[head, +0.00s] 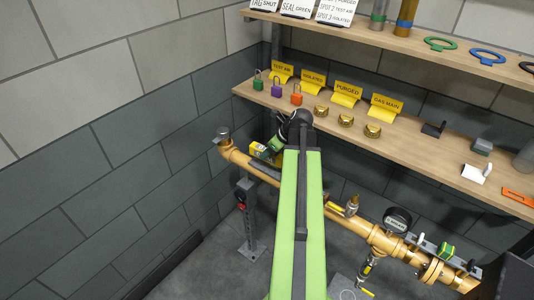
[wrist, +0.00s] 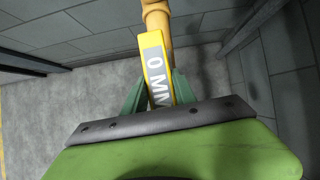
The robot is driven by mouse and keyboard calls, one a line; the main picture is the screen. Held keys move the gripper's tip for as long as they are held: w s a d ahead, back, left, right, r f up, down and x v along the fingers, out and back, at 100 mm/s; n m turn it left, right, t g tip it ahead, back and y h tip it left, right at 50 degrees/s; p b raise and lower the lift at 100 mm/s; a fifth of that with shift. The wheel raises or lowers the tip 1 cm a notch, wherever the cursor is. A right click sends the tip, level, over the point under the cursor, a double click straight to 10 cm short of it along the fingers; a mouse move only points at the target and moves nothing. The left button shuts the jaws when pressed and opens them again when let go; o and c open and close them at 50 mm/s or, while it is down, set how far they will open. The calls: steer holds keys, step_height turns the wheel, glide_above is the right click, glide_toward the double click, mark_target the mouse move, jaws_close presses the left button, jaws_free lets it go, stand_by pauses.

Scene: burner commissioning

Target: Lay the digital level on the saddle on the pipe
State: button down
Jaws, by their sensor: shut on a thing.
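In the head view the level (head: 260,151) shows at the left end of the brass pipe (head: 238,157), just left of my gripper (head: 274,145). A dark grey flat piece (head: 266,169), perhaps the saddle, lies along the pipe just below the level. I cannot tell whether the two touch. My arm hides the pipe right of there.
A wooden shelf (head: 410,145) with padlocks, yellow signs and brass caps runs behind and above the pipe. A pressure gauge (head: 397,220), valves and a green-yellow item (head: 446,250) stand along the pipe to the right. A grey post (head: 247,215) stands below it.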

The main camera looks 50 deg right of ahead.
mark_target(268, 161)
steer(key=shift+f+b, duration=2.45)
steer(key=shift+f, duration=0.15)
steer(key=c, duration=0.9)
jaws_free()
steer(key=p+v, duration=1.4)
steer(key=v, duration=0.3)
steer(key=shift+r+p, duration=0.3)
steer(key=shift+p, duration=0.05)
